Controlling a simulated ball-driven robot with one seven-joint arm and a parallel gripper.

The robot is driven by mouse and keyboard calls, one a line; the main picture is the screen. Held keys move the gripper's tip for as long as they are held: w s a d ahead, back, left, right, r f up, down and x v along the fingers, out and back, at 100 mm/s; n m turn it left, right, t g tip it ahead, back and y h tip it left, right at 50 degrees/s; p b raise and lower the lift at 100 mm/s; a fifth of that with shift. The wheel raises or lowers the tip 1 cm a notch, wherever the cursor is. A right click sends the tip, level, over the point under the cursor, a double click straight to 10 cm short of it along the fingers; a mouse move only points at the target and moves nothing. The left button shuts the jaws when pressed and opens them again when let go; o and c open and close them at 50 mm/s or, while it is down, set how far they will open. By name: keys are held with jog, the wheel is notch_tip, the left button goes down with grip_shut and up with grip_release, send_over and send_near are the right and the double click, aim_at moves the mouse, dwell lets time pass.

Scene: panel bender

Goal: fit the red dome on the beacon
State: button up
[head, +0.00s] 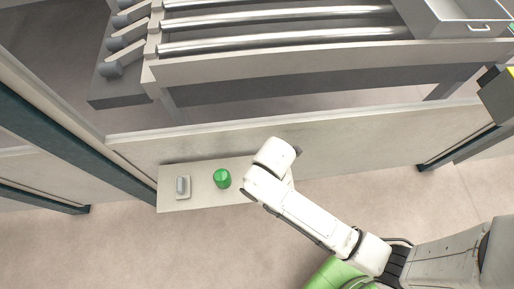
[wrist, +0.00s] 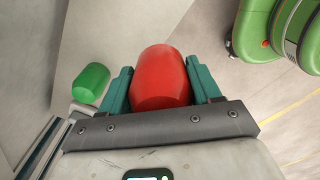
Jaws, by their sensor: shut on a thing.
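The red dome (wrist: 160,78) is between the two teal fingers of my gripper (wrist: 160,90) in the wrist view, and the gripper is shut on it. The dome's lower end is hidden behind the gripper's grey bar. In the head view my white arm reaches over the right end of a pale shelf (head: 205,198); the fingers and the red dome are hidden there. I cannot make out a beacon for certain in either view.
A green dome (head: 222,178) stands on the shelf, with a small grey piece (head: 183,187) left of it. The green dome shows left of my fingers in the wrist view (wrist: 90,83). A pale panel (head: 350,140) and roller table (head: 290,68) lie behind the shelf.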

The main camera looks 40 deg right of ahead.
jog(key=s+r, duration=0.2)
jog(key=s, duration=0.3)
jog(key=w+r+m, duration=0.2)
jog(key=w+m, duration=0.7)
jog(key=m, duration=0.1)
jog(key=w+r+m, duration=0.2)
jog(key=w+m, duration=0.7)
jog(key=w, duration=0.1)
jog(key=shift+w+a+r+m, duration=0.2)
jog(key=shift+w+a+m, duration=0.05)
jog(key=shift+a+m, duration=0.15)
